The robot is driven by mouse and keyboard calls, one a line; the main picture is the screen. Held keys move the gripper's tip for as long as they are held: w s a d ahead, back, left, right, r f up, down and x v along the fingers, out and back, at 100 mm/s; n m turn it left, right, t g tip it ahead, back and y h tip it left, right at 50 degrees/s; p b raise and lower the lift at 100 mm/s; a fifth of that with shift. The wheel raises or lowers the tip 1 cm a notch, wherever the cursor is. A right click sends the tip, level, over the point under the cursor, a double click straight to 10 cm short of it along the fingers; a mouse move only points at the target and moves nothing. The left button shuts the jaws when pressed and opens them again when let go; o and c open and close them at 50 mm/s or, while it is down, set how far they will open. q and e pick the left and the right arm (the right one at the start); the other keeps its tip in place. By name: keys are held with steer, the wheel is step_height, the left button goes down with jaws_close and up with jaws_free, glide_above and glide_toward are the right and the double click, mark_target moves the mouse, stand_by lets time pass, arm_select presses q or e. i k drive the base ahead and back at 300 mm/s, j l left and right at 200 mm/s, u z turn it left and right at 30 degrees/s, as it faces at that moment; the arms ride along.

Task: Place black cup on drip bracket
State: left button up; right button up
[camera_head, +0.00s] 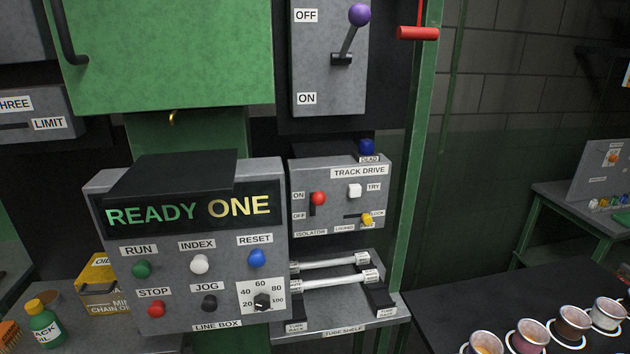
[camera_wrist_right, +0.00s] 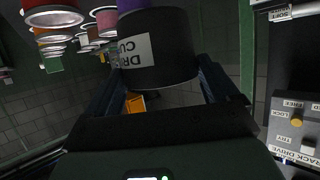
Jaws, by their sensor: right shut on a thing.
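The black cup (camera_wrist_right: 172,58) fills the upper middle of the right wrist view, with a white label starting "DR" and "CU". My right gripper (camera_wrist_right: 165,88) is shut on it, one dark finger on each side. Neither gripper nor the black cup shows in the head view. I cannot pick out the drip bracket for certain. A small brass hook (camera_head: 173,117) sits under the green cabinet in the head view.
A line box (camera_head: 190,245) reads "READY ONE". A track drive panel (camera_head: 340,195) and fuse shelf (camera_head: 345,325) stand to its right. Several pots in white rings (camera_head: 527,338) line the lower right. A green bottle (camera_head: 42,325) and yellow oil can (camera_head: 98,285) stand lower left.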

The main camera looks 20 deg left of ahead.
mark_target(176, 171)
steer(key=u, duration=0.35)
steer(key=k+j+u, duration=0.1)
steer(key=u, duration=0.3)
steer(key=j+u, duration=0.2)
steer(key=u, duration=0.15)
